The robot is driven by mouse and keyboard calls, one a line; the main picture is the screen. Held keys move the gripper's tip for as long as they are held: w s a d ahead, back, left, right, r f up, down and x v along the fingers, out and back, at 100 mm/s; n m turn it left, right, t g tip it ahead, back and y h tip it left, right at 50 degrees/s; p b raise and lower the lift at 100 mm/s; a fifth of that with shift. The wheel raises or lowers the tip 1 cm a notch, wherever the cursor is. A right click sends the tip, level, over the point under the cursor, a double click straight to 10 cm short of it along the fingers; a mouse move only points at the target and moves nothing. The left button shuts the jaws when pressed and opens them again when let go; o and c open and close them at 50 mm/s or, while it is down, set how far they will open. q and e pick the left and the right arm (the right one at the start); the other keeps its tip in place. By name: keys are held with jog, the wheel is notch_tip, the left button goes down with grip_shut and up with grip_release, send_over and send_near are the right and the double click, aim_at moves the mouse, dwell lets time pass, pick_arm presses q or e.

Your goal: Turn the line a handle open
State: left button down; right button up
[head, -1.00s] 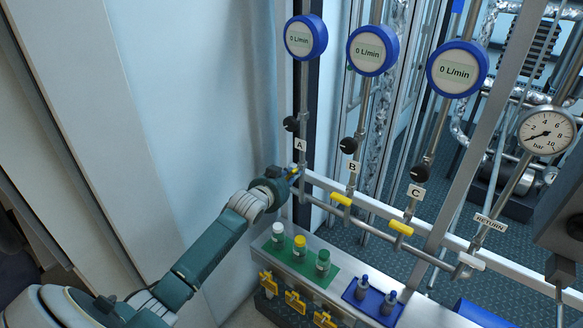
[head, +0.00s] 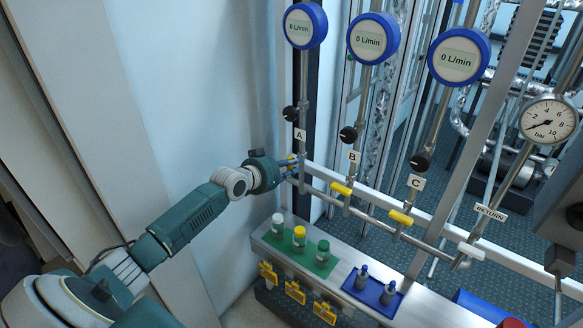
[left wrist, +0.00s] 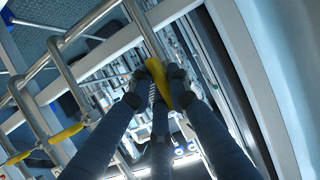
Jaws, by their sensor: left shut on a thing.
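The line A handle (left wrist: 152,50) is a yellow lever, seen in the left wrist view running steeply between my fingertips. My left gripper (left wrist: 160,76) is shut on it. In the head view my left gripper (head: 289,168) is at the line A pipe, below the A label (head: 299,135), and hides most of the handle. In the left wrist view the handle slants differently from the yellow B handle (left wrist: 66,133) and C handle (left wrist: 17,158). In the head view those are the B handle (head: 341,188) and C handle (head: 400,218). My right gripper is not in view.
The line A flow meter (head: 304,26) reads 0 L/min. A pressure gauge (head: 548,121) is at the right. Capped bottles stand on a green mat (head: 280,251) below, beside a blue tray (head: 351,290). A pale wall panel (head: 200,90) lies left of the pipes.

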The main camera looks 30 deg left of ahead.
pick_arm(q)
jog(key=shift+f, duration=0.1)
jog(key=c, duration=1.6)
grip_release()
jog(key=shift+c, duration=0.2)
jog(key=shift+s, duration=0.1)
jog(key=v, duration=1.2)
